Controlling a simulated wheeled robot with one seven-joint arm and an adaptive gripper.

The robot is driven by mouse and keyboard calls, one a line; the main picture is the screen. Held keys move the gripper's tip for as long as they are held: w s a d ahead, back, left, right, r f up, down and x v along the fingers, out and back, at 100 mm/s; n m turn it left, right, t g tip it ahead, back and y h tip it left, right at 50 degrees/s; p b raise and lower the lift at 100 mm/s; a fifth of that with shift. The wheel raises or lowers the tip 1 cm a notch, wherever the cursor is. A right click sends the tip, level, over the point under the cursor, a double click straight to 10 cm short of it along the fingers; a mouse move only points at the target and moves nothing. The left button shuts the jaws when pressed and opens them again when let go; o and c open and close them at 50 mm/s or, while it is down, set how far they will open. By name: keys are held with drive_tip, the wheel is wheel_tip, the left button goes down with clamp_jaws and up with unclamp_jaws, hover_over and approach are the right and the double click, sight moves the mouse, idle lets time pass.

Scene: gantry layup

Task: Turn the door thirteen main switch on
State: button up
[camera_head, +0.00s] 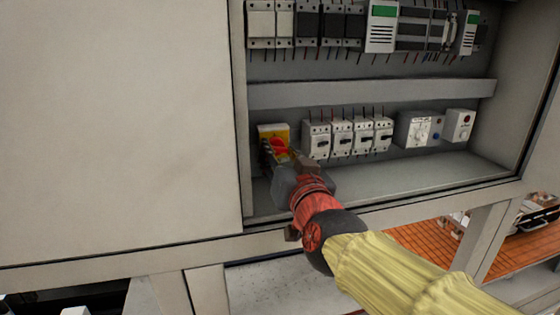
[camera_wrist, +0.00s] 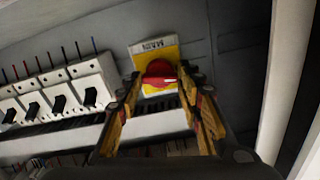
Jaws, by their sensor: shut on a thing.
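The main switch is a red rotary knob on a yellow plate (camera_head: 267,129) at the lower left inside the open cabinet. In the wrist view the red knob (camera_wrist: 159,76) sits between my fingertips, with a white label above it on the yellow plate (camera_wrist: 155,51). My gripper (camera_head: 280,155) reaches into the cabinet from below right and is shut on the knob. In the wrist view my gripper (camera_wrist: 159,83) has a finger on each side of the knob. The knob's exact angle is partly hidden by the fingers.
Several white breakers (camera_head: 346,138) stand in a row close to the right of the switch. Further right are a white socket unit (camera_head: 413,129) and a small box (camera_head: 460,125). The cabinet's left side panel (camera_head: 243,120) is close to the switch. The cabinet floor is clear to the right.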

drive_tip(key=m+b, duration=0.2)
drive_tip(key=m, duration=0.1)
drive_tip(key=shift+f+m, duration=0.1)
drive_tip(key=shift+m, duration=0.3)
drive_tip(key=m+b, duration=0.2)
drive_tip(key=m, duration=0.2)
drive_tip(key=shift+m, duration=0.3)
drive_tip(key=m+b, duration=0.1)
drive_tip(key=m, duration=0.2)
drive_tip(key=shift+b, duration=0.35)
drive_tip(key=shift+m+b, duration=0.5)
drive_tip(key=shift+m, duration=1.6)
drive_tip(key=o, duration=1.2)
drive_tip(key=shift+c, duration=0.2)
drive_tip(key=shift+s, duration=0.1)
